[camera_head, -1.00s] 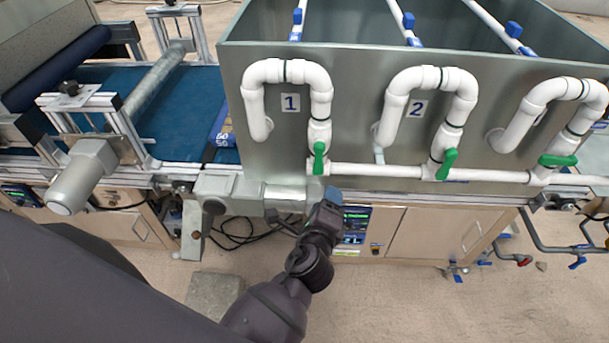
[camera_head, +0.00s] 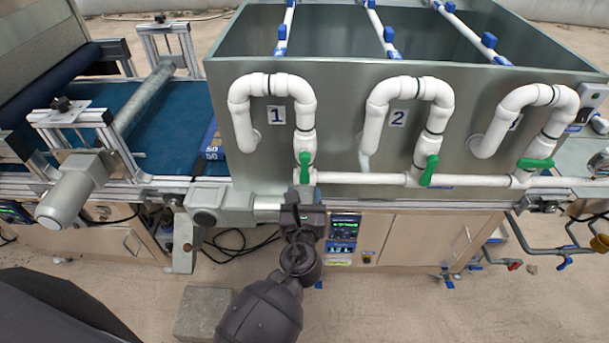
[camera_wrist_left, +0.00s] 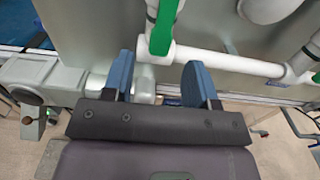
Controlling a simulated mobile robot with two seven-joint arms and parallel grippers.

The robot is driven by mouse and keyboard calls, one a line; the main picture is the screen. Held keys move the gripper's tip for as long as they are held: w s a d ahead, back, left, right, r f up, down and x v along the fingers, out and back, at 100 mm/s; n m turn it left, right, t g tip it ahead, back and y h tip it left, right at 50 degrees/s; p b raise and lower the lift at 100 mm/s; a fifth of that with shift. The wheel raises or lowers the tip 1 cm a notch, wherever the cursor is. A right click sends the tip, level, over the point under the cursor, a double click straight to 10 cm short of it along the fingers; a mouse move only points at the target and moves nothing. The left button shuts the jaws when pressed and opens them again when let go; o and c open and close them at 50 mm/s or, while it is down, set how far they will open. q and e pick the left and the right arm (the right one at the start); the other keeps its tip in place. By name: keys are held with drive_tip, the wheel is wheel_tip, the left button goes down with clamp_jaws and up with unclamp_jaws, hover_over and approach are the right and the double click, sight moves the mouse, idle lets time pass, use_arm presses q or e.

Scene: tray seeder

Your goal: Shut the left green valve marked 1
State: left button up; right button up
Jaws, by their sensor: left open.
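The green valve marked 1 (camera_head: 305,166) sits on the white pipe below the loop beside the label 1 (camera_head: 276,115). Its handle points roughly up and down, along the pipe. In the left wrist view, the green handle (camera_wrist_left: 164,27) shows at the top, ahead of the fingers. My left gripper (camera_head: 303,200) is just below the valve in the head view, pointing up at it. In the wrist view its two blue fingers (camera_wrist_left: 160,80) are apart with nothing between them. The handle is beyond the fingertips, apart from them. My right gripper is not in view.
The valve by label 2 (camera_head: 429,170) has an upright green handle; the third valve (camera_head: 535,164) has a level one. A white horizontal pipe (camera_head: 360,178) joins them along the metal tank (camera_head: 345,150). A grey motor housing (camera_head: 222,205) is left of my gripper.

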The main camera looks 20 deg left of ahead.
sight(305, 179)
use_arm(q)
drive_tip(key=shift+x, duration=3.05)
drive_tip(key=shift+c, duration=0.3)
clamp_jaws()
